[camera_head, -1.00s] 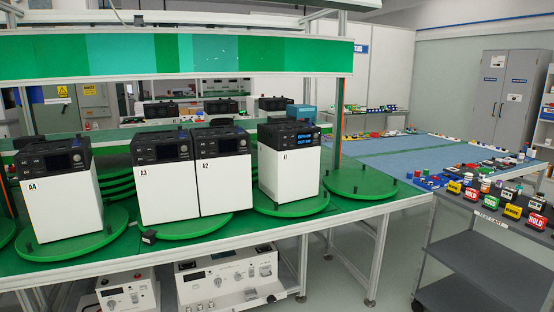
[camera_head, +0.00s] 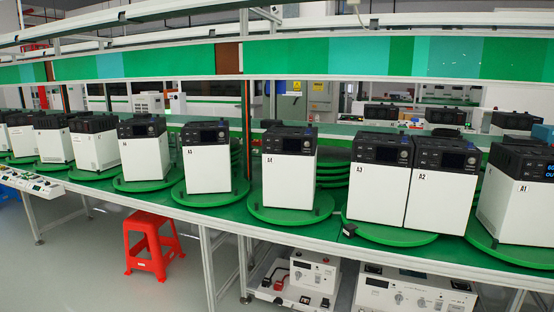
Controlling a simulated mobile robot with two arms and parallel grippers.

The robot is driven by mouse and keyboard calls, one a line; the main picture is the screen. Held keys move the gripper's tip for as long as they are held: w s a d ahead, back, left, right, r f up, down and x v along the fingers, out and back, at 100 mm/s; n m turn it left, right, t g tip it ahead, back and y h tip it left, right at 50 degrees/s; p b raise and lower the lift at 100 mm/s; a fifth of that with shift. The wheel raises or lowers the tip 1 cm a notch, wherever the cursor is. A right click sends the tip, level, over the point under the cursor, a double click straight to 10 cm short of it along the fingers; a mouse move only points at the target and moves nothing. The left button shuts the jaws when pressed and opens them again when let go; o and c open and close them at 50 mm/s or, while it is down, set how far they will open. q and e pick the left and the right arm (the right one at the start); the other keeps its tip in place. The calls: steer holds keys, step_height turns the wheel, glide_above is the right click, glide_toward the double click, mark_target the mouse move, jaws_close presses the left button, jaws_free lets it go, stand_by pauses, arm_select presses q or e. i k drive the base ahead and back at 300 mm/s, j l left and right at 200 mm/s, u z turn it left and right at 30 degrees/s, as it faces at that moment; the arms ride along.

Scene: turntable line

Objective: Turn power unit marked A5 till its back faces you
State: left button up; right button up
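A row of white power units with black tops stands on green round turntables along the bench. The unit left of A4, with a small label that seems to read A5 (camera_head: 207,165), sits on its own green turntable (camera_head: 212,198). Its dark panel with a screen and knobs shows at the top, above a white side. Its back is hidden. Unit A4 (camera_head: 288,182) stands to its right, then A3 (camera_head: 378,192), A2 (camera_head: 440,200) and A1 (camera_head: 518,208). A3 and A2 share one turntable. Neither gripper is in view.
More units (camera_head: 143,160) continue to the left. A red stool (camera_head: 150,240) stands on the floor before the bench. White instruments (camera_head: 310,272) sit on a low shelf beneath. A green overhead panel (camera_head: 330,60) and a brown post (camera_head: 246,130) rise behind the row.

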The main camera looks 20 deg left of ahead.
mark_target(240, 186)
steer(key=i+u, duration=0.1)
steer(key=u, duration=0.3)
steer(key=i+u, duration=0.1)
steer(key=u, duration=0.3)
steer(key=i+l+u, duration=0.35)
steer(key=i+l, duration=0.25)
steer(key=i+l+u, duration=0.35)
steer(key=i+l, duration=0.25)
steer(key=l, duration=0.2)
steer(key=i+l+z, duration=0.3)
steer(key=i+l, duration=0.15)
steer(key=i+j+z, duration=0.15)
steer(key=z, duration=0.2)
steer(key=i+j+z, duration=0.1)
steer(key=j+z, duration=0.6)
steer(key=i+l, duration=0.05)
